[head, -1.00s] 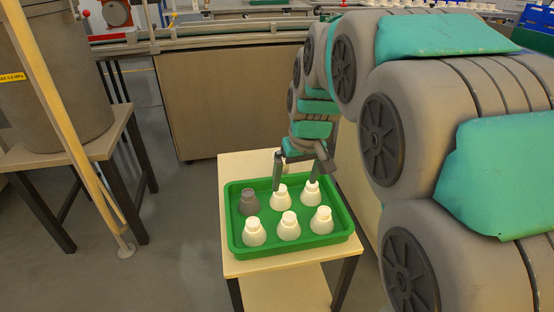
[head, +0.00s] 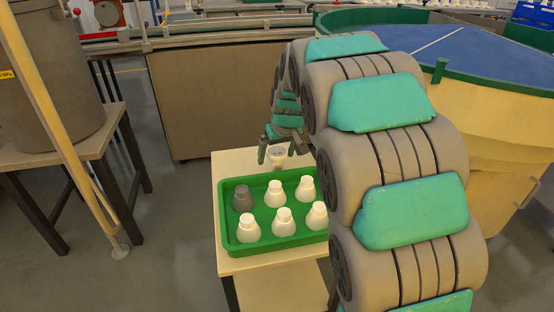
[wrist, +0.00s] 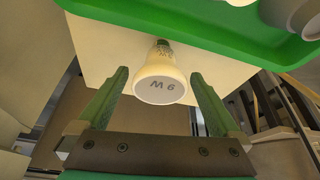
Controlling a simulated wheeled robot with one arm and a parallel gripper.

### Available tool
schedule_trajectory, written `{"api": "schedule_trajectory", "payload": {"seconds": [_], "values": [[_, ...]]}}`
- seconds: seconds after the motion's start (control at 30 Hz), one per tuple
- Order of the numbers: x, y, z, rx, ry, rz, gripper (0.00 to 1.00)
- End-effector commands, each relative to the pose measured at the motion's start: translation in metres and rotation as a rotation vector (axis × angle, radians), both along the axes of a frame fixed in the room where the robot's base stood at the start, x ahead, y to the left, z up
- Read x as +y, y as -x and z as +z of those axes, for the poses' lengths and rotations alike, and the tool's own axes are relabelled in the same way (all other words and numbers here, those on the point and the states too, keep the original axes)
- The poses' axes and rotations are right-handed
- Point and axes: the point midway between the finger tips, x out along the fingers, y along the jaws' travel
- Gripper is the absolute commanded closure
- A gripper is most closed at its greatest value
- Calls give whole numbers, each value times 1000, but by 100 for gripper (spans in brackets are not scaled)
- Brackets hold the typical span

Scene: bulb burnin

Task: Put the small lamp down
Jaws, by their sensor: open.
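A small white lamp (head: 277,153) is at the table's back edge, just behind the green tray. Its wide face is up and its narrow end points down. In the wrist view the lamp (wrist: 161,84) shows a round grey face with a printed wattage mark and a narrower, darker end beyond. My gripper (wrist: 158,73) is open, with one green finger on each side of the lamp and gaps between. In the head view my gripper (head: 278,146) is around the lamp. I cannot tell exactly what its narrow end rests on.
The green tray (head: 228,225) holds several white lamps and one grey one (head: 243,198), narrow ends up. It fills most of the small pale table (head: 232,163). A cabinet (head: 205,105) stands behind, and a large blue-topped bin (head: 480,80) is at the right.

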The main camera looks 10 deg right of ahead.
Motion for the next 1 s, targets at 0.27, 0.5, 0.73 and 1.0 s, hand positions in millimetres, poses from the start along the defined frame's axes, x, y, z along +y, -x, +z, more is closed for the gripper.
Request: {"api": "schedule_trajectory", "payload": {"seconds": [0.27, 0.5, 0.73, 1.0], "values": [[1, -9, -19, -3, 0, 0, 0], [1, -9, -19, -3, 0, 0, 15], [1, -9, -19, -2, 1, 0, 40], [1, -8, -19, -2, 1, 0, 71]]}}
